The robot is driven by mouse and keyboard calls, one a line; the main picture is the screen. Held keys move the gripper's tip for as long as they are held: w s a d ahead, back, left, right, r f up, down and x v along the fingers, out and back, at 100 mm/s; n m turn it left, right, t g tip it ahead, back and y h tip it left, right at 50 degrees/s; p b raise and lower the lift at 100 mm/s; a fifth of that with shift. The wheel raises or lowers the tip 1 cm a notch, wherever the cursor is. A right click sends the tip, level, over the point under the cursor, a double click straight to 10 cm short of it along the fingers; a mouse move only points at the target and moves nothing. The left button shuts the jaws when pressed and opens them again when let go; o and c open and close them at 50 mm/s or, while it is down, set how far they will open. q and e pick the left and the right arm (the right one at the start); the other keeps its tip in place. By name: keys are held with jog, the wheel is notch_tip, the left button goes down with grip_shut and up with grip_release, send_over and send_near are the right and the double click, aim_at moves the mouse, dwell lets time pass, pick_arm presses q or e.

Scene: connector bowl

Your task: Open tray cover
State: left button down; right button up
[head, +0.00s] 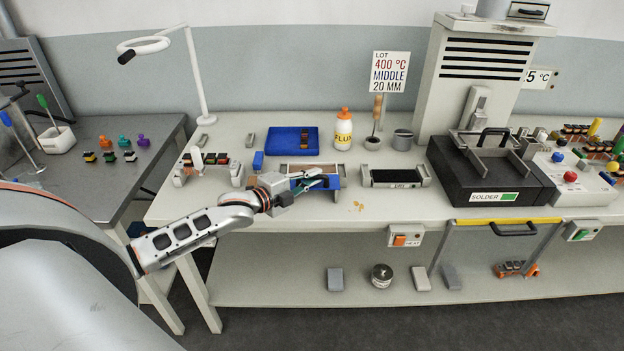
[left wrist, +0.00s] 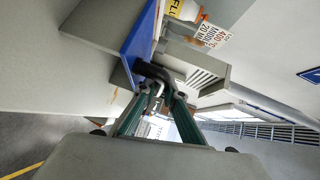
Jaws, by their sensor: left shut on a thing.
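A blue cover (head: 333,183) stands at the front of a low box with a brown inside (head: 296,169), near the left part of the white workbench. My left gripper (head: 314,182) reaches it from the left. In the left wrist view the cover is a blue panel (left wrist: 139,42) with a dark handle (left wrist: 152,71). The teal fingers of my left gripper (left wrist: 160,92) are shut on this handle. The fingers and wrist hide part of the cover and box in the head view. My right gripper is not in view.
A flux bottle (head: 343,133) and a grey cup (head: 402,140) stand behind. A framed dark plate (head: 394,177) is to the right, then a black solder unit (head: 490,172). The bench front (head: 400,206) is mostly clear.

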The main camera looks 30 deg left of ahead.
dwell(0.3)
pick_arm(q)
jog(key=c, duration=2.4)
grip_release()
jog(key=shift+o, duration=0.2)
jog(key=v, duration=1.2)
jog(key=s+d+f+n+g, duration=0.2)
jog(key=s+d+f+n, duration=0.5)
jog(key=f, duration=0.5)
jog(key=s+d+f+n+g+y, duration=0.1)
jog(key=s+d+f+n+g, duration=0.2)
jog(key=s+d+f+n, duration=0.5)
jog(key=s+d+f, duration=0.4)
jog(key=d, duration=0.2)
jog(key=shift+s+d+f, duration=0.2)
jog(key=shift+s, duration=0.1)
